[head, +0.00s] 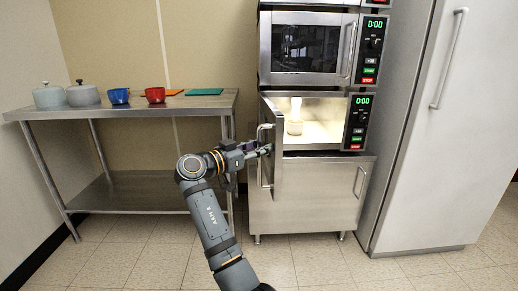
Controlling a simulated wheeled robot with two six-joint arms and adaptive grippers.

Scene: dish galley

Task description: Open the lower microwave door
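The lower microwave (357,132) stands under another microwave, and its lit inside shows. Its door (278,165) is swung well out toward me at the left side of the opening and shows nearly edge-on. The door handle (263,135) is on the left face of the door. A pale object (295,118) stands inside the microwave.
The upper microwave (305,48) is shut. A steel table (150,105) at the left holds pots, a blue bowl (118,96) and a red bowl (155,95). A tall fridge (430,120) stands close on the right. The floor in front is clear.

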